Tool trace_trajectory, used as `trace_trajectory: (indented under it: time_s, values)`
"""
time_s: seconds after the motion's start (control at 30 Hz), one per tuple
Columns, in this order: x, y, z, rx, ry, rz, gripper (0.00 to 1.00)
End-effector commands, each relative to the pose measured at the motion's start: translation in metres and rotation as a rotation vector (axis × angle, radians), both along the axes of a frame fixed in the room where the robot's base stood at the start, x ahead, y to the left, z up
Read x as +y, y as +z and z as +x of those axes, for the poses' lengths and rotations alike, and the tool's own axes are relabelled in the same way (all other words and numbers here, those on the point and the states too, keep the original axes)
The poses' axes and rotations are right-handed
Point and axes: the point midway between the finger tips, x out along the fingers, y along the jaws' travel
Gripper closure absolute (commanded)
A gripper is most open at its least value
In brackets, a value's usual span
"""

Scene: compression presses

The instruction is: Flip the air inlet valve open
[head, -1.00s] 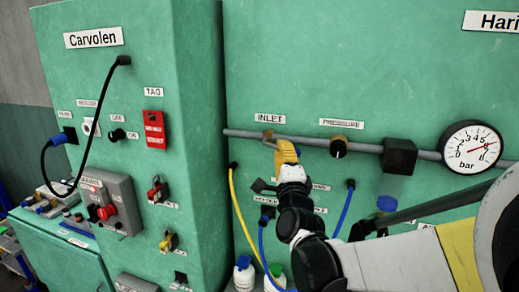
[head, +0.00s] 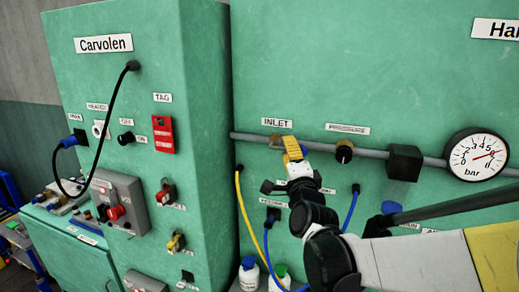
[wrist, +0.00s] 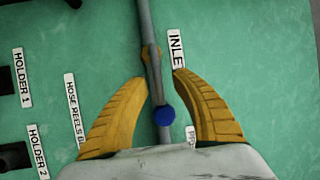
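The air inlet valve (head: 276,139) is a brass body on the grey pipe, under the INLET label (head: 277,123). In the wrist view the valve's brass body (wrist: 151,54) shows beyond my fingertips. A grey lever with a blue round end (wrist: 164,116) shows between my fingers, roughly in line with the pipe. My gripper (wrist: 163,75) has two yellow fingers, spread apart on either side of the lever and pipe. I cannot tell whether a finger touches them. In the head view my gripper (head: 291,147) is just right of the valve and hides its lever.
A yellow hose (head: 245,217) and blue hoses hang below. A green cabinet labelled Carvolen (head: 104,44) stands left.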

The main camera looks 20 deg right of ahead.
Motion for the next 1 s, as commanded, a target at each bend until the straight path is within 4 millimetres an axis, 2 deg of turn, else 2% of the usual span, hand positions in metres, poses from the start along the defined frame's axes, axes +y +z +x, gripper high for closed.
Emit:
trace_trajectory:
  time_s: [0.13,0.23,0.5,0.7,0.83,1.0]
  values:
    - [0.001,-0.001,-0.003,0.0,0.0,0.0,0.69]
    - [0.003,-0.003,-0.015,0.0,0.001,-0.001,0.69]
    - [0.014,-0.013,-0.072,0.0,0.002,0.001,0.69]
    - [0.02,-0.019,-0.105,0.0,0.001,0.0,0.69]
    - [0.022,-0.02,-0.114,0.0,0.001,0.0,0.69]
    - [0.022,-0.021,-0.116,0.0,0.0,-0.001,0.69]
